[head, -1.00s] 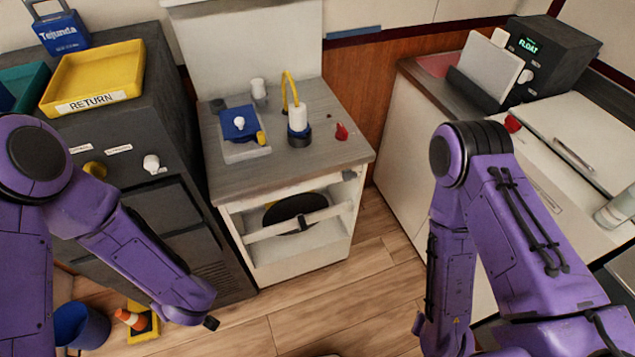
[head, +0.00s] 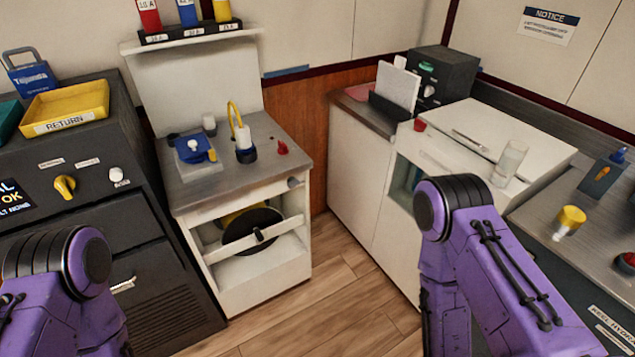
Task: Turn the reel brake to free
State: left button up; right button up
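No control in the head view can be read as the reel brake. A label beginning "REEL HYDR" (head: 610,326), cut off by the frame edge, is on the front of the right counter. On that counter stand a yellow knob-like piece (head: 571,218) and a red button (head: 627,261), partly cut off. A yellow knob (head: 65,186) and a white knob (head: 116,174) are on the dark cabinet at left, under labels too small to read. My two purple arms show at the lower left and lower right, but both grippers are out of view.
A white stand (head: 240,190) with a dark disc (head: 252,229) behind a bar is left of centre. A yellow RETURN tray (head: 66,121) sits on the left cabinet. A clear glass (head: 509,160) stands on the white right-hand top. Wooden floor (head: 345,290) is clear between the units.

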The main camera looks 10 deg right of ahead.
aim_at(292, 183)
jog(key=z, duration=0.5)
jog(key=i, duration=1.5)
jog(key=u, duration=0.6)
